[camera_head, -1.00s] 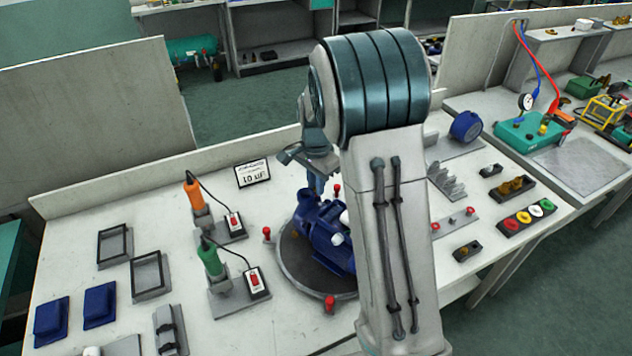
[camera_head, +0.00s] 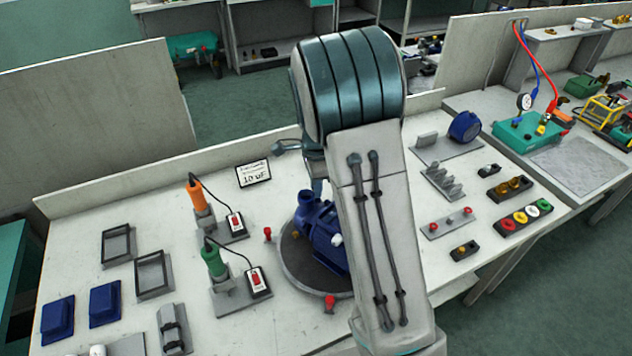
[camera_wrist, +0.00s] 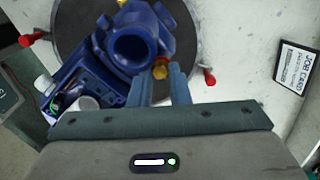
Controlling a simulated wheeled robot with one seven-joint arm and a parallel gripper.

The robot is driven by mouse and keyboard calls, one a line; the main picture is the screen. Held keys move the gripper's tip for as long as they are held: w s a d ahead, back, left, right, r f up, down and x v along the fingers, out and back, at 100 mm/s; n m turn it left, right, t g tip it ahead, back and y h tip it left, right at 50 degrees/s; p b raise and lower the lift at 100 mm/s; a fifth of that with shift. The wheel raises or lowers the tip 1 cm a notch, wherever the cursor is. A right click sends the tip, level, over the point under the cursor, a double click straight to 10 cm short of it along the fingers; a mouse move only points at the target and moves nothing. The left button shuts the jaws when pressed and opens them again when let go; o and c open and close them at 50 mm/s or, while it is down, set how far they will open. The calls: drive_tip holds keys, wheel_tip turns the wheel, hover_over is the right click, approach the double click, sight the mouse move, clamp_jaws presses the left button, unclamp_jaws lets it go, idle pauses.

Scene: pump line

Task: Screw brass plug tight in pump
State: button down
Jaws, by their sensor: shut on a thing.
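The blue pump (camera_head: 309,207) sits on a dark round turntable (camera_head: 298,262) in the middle of the bench. The wrist view shows the pump (camera_wrist: 98,72) from close up, with its round open port facing the camera. My gripper (camera_wrist: 161,76) is shut on the brass plug (camera_wrist: 160,70), at the pump's side just below that port. Only a small part of the plug shows between the fingertips, so its seating depth and thread are hidden. In the head view my arm covers the fingers and the plug.
Red-knobbed posts (camera_head: 329,303) stand around the turntable. An orange-handled tool (camera_head: 196,196) and a green-handled tool (camera_head: 214,262) stand in holders to the left. A job card (camera_head: 253,174) is behind. Small part racks (camera_head: 447,224) lie right of my arm.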

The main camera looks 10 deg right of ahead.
drive_tip(key=c, duration=1.5)
unclamp_jaws()
drive_tip(key=shift+f, duration=0.1)
drive_tip(key=shift+o, duration=0.2)
drive_tip(key=shift+n+b, duration=0.45)
drive_tip(key=shift+n, duration=1.25)
drive_tip(key=n+b, duration=0.1)
drive_tip(key=n, duration=0.1)
drive_tip(key=shift+n, duration=0.7)
drive_tip(key=shift+n+b, duration=0.3)
drive_tip(key=shift+n, duration=1.5)
